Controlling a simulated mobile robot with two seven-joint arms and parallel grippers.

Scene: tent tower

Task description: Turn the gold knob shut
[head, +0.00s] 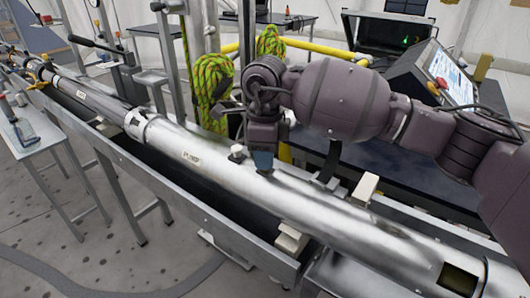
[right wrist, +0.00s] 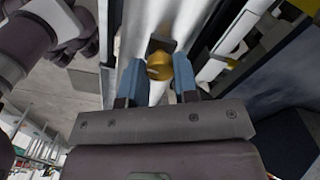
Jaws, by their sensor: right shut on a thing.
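The gold knob (right wrist: 159,66) shows in the right wrist view, between the blue fingertips of my right gripper (right wrist: 158,80). The fingers are shut on its sides. A grey fitting (right wrist: 161,46) sits just beyond it. In the head view my right gripper (head: 262,162) points down onto the top of the long silver tube (head: 210,160). The gold knob is hidden there behind the gripper. My left gripper does not show in either view.
The tube lies along a grey metal trough (head: 200,215) on legs. Green rope coils (head: 211,90) hang behind it. A yellow rail (head: 320,48) and a console with a red button (head: 441,83) stand at the back right. Grey floor (head: 60,225) is open at lower left.

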